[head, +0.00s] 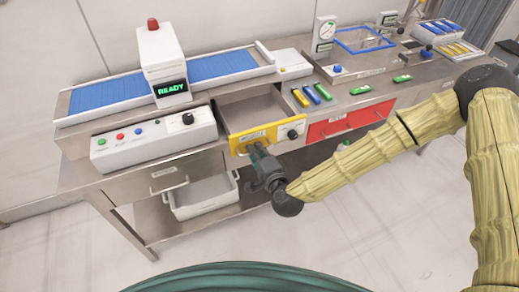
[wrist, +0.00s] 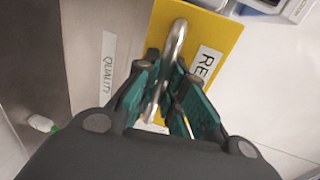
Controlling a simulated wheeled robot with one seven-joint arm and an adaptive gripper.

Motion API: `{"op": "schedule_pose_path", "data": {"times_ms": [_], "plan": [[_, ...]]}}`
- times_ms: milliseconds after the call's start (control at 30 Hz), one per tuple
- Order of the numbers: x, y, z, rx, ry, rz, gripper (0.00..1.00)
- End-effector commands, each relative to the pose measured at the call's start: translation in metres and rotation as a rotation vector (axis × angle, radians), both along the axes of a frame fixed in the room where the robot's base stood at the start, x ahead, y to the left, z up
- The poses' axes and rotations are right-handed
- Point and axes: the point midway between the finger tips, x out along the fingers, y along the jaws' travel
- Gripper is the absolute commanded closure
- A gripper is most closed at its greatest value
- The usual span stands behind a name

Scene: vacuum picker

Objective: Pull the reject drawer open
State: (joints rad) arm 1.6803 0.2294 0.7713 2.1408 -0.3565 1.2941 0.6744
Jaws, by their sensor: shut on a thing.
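The reject drawer's yellow front (head: 236,146) stands out from the bench, and its grey, empty-looking interior (head: 250,108) shows behind it. In the wrist view the yellow front (wrist: 226,38) carries a white label whose visible letters begin "RE". A metal bar handle (wrist: 177,38) is on that front. My gripper (head: 257,151) is at the drawer front in the head view. In the wrist view my gripper (wrist: 166,62) has its green fingers shut on the handle, one on each side of it. The fingers hide part of the handle.
A red drawer front (head: 345,122) is to the right, flush with the bench. A grey bin (head: 200,197) stands on the lower shelf. A blue conveyor (head: 215,67) and a white control box (head: 150,142) are at left. Several coloured pieces lie on the bench top.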

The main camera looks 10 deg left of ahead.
Motion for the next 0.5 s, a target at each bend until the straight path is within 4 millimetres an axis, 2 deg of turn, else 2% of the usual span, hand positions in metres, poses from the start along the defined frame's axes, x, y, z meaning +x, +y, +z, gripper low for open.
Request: {"op": "schedule_pose_path", "data": {"times_ms": [167, 200, 233, 500], "plan": [[-0.0010, 0.0000, -0.0007, 0.000, 0.002, 0.001, 1.00], [-0.0010, 0.0000, -0.0007, 0.000, 0.002, 0.001, 0.82], [-0.0009, 0.0000, -0.0007, 0.000, 0.002, 0.001, 0.79], [-0.0004, -0.0008, -0.0004, 0.000, 0.001, 0.000, 0.79]]}}
